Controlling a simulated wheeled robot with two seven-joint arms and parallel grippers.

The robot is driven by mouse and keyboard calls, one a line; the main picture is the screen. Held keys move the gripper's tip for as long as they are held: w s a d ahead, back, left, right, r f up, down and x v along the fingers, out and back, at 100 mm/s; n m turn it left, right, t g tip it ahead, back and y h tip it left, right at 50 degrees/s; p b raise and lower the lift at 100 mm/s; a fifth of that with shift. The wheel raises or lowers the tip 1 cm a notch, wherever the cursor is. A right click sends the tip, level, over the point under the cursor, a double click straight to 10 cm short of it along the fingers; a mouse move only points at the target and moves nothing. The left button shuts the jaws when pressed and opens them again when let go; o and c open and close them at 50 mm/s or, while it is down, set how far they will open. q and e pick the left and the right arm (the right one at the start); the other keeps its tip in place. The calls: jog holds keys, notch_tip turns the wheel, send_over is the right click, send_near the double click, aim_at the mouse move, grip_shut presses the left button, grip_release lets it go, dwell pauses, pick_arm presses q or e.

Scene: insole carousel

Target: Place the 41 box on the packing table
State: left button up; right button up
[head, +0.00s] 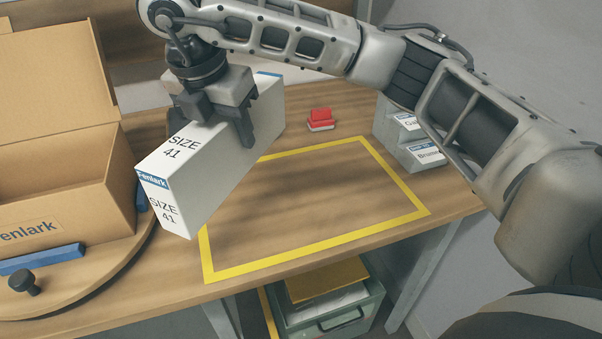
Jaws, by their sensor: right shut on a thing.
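The 41 box (209,181) is a long white box with blue labels and "SIZE 41" printed on its top and near end. My right gripper (222,125) is shut on it from above, with a dark finger down its right side. The box is at the left part of the yellow-outlined area on the wooden packing table (320,200) and covers the outline's left side. I cannot tell whether its bottom touches the table. My left gripper is not in view.
An open cardboard box (60,170) stands on a round turntable (110,265) at left, with a blue bar (42,259) and a black knob (24,281). A red-topped object (320,118) and grey labelled bins (415,140) stand at the back. The outlined area's middle is clear.

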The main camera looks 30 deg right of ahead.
jog(key=d+f, duration=0.4)
jog(key=d+f+p, duration=0.1)
jog(key=d+f, duration=0.3)
jog(key=d, duration=0.1)
jog(key=w+d+f+p, duration=0.1)
jog(key=d+f, duration=0.3)
jog(key=d, duration=0.1)
jog(key=shift+d+f, duration=0.1)
jog(key=shift+f, duration=0.5)
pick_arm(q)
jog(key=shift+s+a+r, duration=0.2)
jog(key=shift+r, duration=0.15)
pick_arm(e)
jog(key=shift+m, duration=0.3)
jog(key=shift+f, duration=0.1)
jog(key=shift+f, duration=0.15)
jog(key=o, duration=1.2)
jog(key=shift+c, duration=0.2)
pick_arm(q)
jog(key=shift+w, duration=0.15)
